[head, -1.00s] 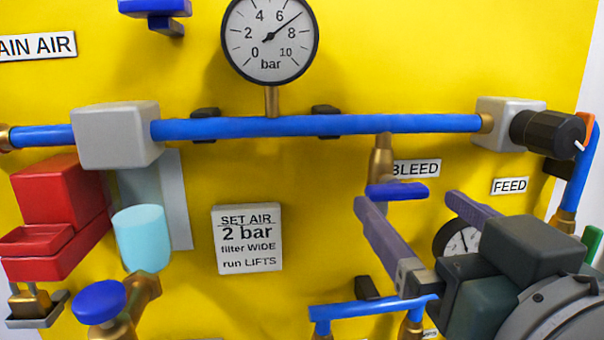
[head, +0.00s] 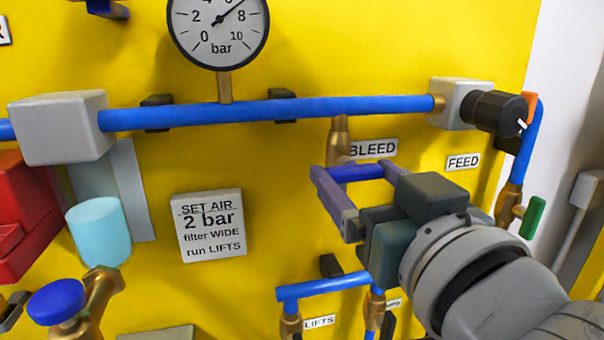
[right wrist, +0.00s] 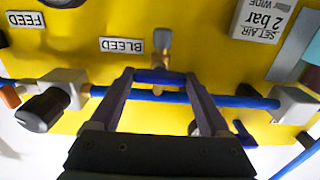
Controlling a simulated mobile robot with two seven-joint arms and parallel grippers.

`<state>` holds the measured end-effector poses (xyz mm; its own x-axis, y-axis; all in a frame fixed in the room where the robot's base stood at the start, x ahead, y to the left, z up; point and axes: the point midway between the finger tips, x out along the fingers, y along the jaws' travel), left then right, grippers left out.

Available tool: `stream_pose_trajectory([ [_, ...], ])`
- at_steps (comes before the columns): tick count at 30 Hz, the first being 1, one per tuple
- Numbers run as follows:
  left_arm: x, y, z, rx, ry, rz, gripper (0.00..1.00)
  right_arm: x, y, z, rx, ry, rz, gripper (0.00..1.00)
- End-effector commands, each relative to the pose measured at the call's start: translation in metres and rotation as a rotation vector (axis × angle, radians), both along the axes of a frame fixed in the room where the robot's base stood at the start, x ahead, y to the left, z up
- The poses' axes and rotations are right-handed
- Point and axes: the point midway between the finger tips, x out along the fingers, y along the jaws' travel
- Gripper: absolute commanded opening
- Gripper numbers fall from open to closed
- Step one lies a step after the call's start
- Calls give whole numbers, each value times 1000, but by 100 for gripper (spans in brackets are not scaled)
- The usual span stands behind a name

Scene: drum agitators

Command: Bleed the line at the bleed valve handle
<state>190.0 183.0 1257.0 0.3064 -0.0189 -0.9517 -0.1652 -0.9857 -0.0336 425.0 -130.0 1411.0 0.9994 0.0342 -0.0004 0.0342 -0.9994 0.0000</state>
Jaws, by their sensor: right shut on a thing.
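The bleed valve handle (head: 356,173) is a blue bar under a brass stem (head: 339,137) that hangs from the blue pipe, left of the BLEED label (head: 373,149). My right gripper (head: 351,170) reaches in from the lower right, with its two long purple-grey fingers at opposite ends of the handle, shut on it. My left gripper is not in view.
A round gauge (head: 218,22) above the pipe (head: 270,110) has its needle between 6 and 8 bar. A black knob (head: 499,113) is at the pipe's right end. A lower blue pipe (head: 325,286) runs below my gripper. A SET AIR sign (head: 209,227) is at left.

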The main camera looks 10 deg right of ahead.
Motion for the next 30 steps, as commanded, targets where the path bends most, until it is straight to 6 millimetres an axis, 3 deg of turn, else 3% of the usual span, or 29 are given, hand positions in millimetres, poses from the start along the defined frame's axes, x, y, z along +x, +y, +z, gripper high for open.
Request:
stream_pose_trajectory([
  [1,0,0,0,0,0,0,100,0,0,0,0,0,0,50],
  [8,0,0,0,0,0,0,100,0,0,0,0,0,1,25],
  [20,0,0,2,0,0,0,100,0,0,1,-77,-4,1,24],
  [30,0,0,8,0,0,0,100,0,1,1,-346,-13,0,24],
])
